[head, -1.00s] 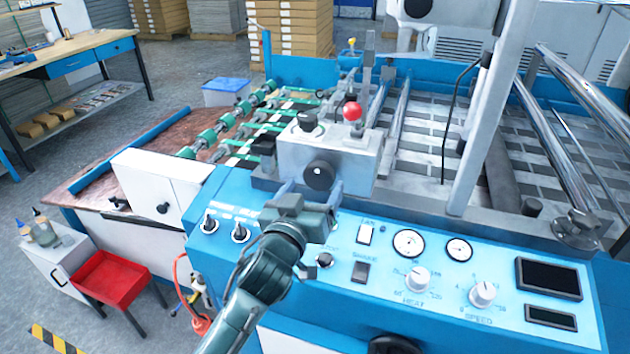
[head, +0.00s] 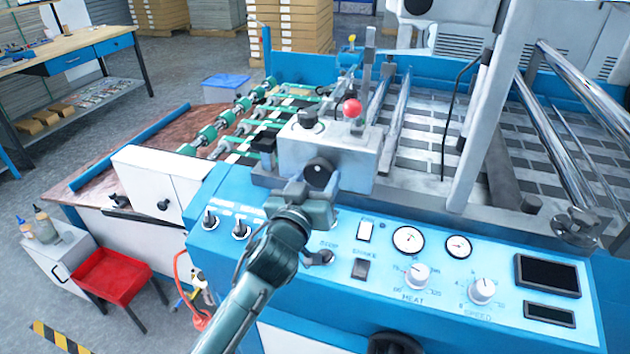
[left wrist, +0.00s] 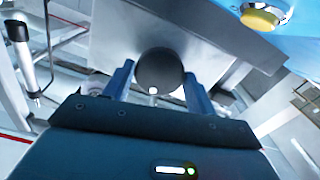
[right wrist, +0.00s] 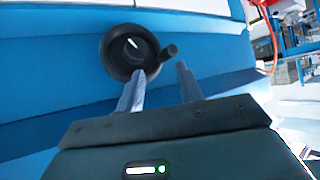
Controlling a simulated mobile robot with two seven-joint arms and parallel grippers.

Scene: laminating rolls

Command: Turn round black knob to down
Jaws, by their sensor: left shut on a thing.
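The round black knob (head: 317,173) sits on the front of the grey metal block (head: 345,155), above the blue control panel. My left gripper (head: 314,185) reaches up to it from the front and is shut on it. In the left wrist view the knob (left wrist: 160,70) lies between the two fingers, with a small white dot near its lower edge there. The gripper hides part of the knob's lower side in the head view. My right gripper (right wrist: 160,80) is open and empty, in front of a black handwheel (right wrist: 130,50).
Switches, gauges, the heat dial (head: 416,276) and the speed dial (head: 482,291) line the panel below. A grey upright post (head: 485,140) stands to the right.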

